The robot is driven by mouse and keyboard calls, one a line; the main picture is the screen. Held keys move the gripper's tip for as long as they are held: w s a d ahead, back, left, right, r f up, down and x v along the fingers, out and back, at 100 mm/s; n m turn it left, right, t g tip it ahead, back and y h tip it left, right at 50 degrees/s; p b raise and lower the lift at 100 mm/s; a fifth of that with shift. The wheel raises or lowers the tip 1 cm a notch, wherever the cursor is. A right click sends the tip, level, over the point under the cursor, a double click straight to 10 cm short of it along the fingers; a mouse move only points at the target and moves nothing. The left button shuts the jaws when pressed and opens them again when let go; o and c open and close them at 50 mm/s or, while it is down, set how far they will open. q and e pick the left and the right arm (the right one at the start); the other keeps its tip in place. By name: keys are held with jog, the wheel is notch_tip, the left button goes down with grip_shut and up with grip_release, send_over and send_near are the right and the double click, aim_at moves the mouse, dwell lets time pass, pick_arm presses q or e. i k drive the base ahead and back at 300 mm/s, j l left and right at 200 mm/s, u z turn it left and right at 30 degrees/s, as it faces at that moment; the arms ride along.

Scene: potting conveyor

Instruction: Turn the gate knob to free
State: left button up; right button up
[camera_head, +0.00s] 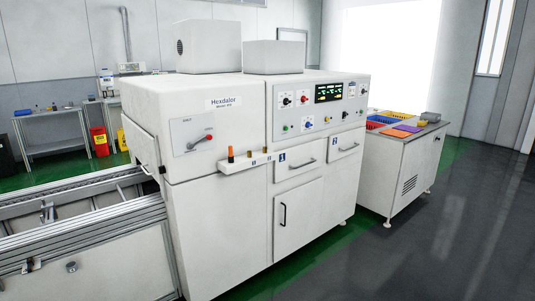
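A large white machine labelled Hexdalor (222,215) stands in the middle. A control panel (315,127) at the right carries several small knobs and a lit display. A round grey knob (72,267) sits on the conveyor's (98,277) front side, at lower left. I cannot tell which of these is the gate knob. Neither of my grippers is in view.
A small shelf (238,167) with an orange-topped item juts from the machine's front. A white cabinet (383,190) with coloured trays stands at the right. A grey side table (53,118) and red bin (99,141) stand back left. The floor (430,235) at front right is clear.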

aim_at(162, 169)
jog(key=i+j, duration=0.15)
jog(key=j, duration=0.3)
jog(key=i+j+u, duration=0.15)
jog(key=j, duration=0.3)
jog(key=i+j, duration=0.2)
jog(key=j, duration=0.25)
jog(key=i+j+u, duration=0.1)
jog(key=j, duration=0.35)
jog(key=i+j, duration=0.3)
jog(key=j, duration=0.15)
jog(key=i+j+u, duration=0.15)
jog(key=j, duration=0.25)
jog(key=i+j, duration=0.25)
jog(key=j, duration=0.15)
